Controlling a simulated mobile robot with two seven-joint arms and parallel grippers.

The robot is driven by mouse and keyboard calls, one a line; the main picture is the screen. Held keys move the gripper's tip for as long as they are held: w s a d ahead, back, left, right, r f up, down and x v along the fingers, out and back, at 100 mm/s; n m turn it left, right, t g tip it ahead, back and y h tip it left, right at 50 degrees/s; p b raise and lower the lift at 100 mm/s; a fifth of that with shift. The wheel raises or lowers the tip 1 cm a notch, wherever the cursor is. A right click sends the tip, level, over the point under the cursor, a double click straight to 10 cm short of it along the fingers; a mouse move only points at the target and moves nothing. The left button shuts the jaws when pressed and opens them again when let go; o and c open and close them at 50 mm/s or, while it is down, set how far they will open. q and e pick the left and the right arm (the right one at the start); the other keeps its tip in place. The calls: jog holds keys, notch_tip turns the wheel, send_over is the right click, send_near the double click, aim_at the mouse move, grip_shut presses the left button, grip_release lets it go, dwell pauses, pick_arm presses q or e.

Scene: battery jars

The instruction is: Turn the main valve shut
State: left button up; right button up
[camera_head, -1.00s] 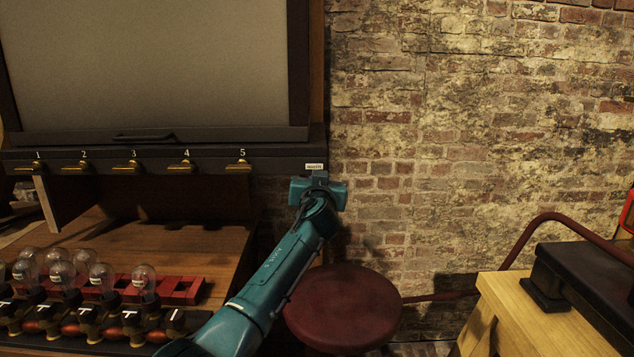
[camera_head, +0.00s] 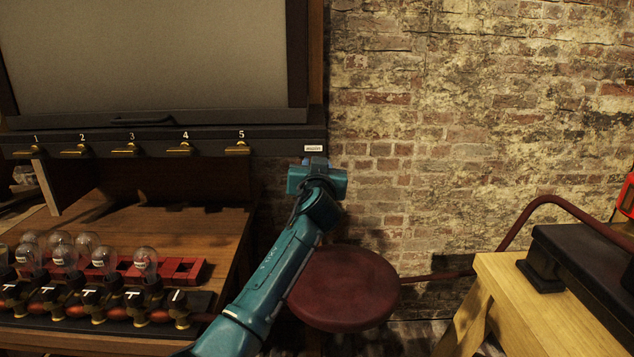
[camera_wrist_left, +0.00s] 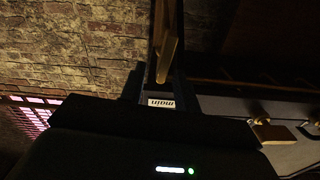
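The main valve shows in the left wrist view as a brass, bar-like handle (camera_wrist_left: 168,52) just above an upside-down white label reading "main" (camera_wrist_left: 161,102). In the head view the small white label (camera_head: 313,148) sits at the right end of the dark rail, and the valve is hidden behind my left gripper (camera_head: 317,172). That gripper is just below the label. In the left wrist view dark gripper parts lie close around the brass handle. I cannot tell whether the fingers are closed on it. My right gripper is not in view.
Brass valve handles numbered 1 to 5 (camera_head: 132,149) line the dark rail (camera_head: 210,141) to the left. Glass-domed jars (camera_head: 145,262) and a red rack (camera_head: 185,270) stand on the wooden bench. A round red stool (camera_head: 345,288) is below my arm; a wooden table (camera_head: 515,300) is at right.

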pick_arm(q)
jog(key=s, duration=1)
